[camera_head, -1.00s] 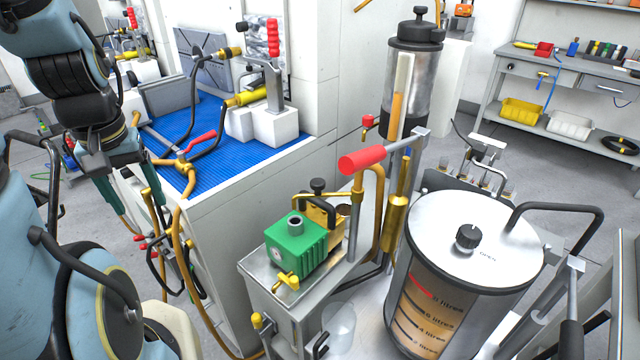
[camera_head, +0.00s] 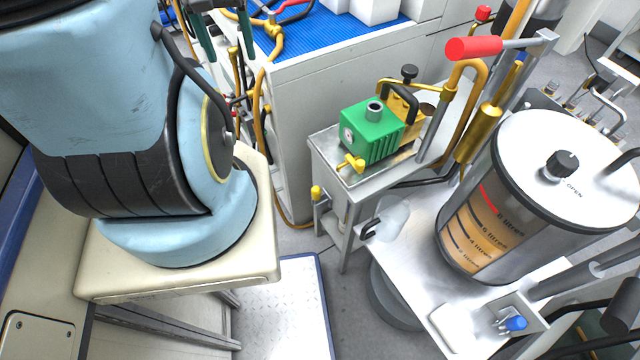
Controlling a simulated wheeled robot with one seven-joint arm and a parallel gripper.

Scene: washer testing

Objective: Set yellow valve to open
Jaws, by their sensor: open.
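A small yellow valve (camera_head: 352,163) sits at the lower front of the green pump block (camera_head: 370,130), on a metal stand. A second yellow knob (camera_head: 316,192) is on the stand's left side, lower down. I cannot tell the setting of either. My gripper (camera_head: 225,42) shows only in part at the top edge, left of centre, as two dark green fingers held apart with nothing seen between them. It is well away from the pump, up and to the left.
A red-handled lever (camera_head: 475,48) juts out above the pump. A blue-handled valve (camera_head: 515,322) is at lower right. A white cabinet (camera_head: 340,85) stands behind the pump stand.

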